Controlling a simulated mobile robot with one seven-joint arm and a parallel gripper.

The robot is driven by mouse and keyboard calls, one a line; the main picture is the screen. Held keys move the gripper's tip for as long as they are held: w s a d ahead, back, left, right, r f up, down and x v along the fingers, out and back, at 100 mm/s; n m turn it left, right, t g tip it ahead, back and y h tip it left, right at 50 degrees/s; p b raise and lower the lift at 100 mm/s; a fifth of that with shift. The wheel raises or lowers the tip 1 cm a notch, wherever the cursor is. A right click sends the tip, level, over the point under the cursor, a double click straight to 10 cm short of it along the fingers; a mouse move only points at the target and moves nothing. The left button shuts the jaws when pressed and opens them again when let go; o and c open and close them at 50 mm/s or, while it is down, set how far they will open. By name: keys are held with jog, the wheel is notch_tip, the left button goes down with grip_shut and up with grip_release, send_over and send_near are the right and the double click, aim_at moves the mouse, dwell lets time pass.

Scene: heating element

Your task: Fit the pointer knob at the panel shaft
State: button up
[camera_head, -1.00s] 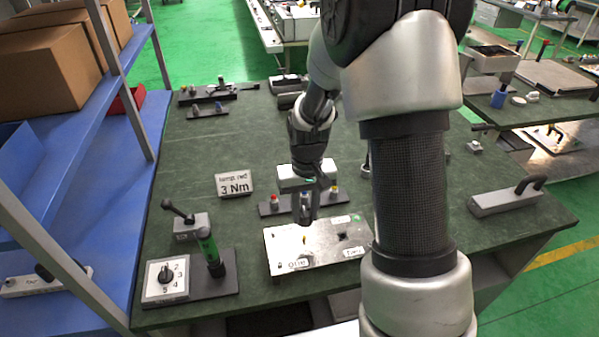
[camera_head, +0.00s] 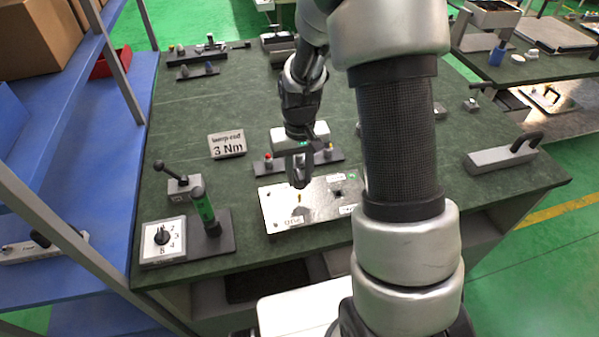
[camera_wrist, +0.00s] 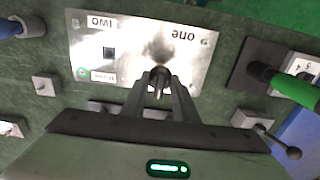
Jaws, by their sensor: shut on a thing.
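The panel is a silver plate (camera_head: 318,210) lying on the green bench, with labels "one" and "two" and a dark square hole (camera_head: 337,193). A small brass-coloured shaft (camera_head: 299,197) stands on its left half. My gripper (camera_head: 300,178) points down just above the panel's far edge, close to the shaft in the picture. In the wrist view my gripper (camera_wrist: 160,86) is shut on a small dark round part, the pointer knob (camera_wrist: 160,73), seen against the panel (camera_wrist: 135,50) near "one". The shaft is not distinguishable there. I cannot tell whether knob and shaft touch.
Behind the panel is a dark rack (camera_head: 263,167) with coloured knobs. To the left stand a numbered dial plate (camera_head: 163,240), a green-handled tool (camera_head: 203,207) and a lever block (camera_head: 183,187). A "3 Nm" sign (camera_head: 227,144) stands farther back. The bench between is mostly clear.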

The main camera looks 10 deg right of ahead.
aim_at(299, 194)
jog(key=shift+f+b, duration=0.95)
jog(key=shift+f, duration=0.6)
jog(key=shift+f+b, duration=1.45)
jog(key=shift+f, duration=0.2)
dwell(0.5)
jog(key=o, duration=1.1)
notch_tip(299, 194, up, 18)
jog(key=p, duration=0.1)
jog(key=shift+f, duration=0.25)
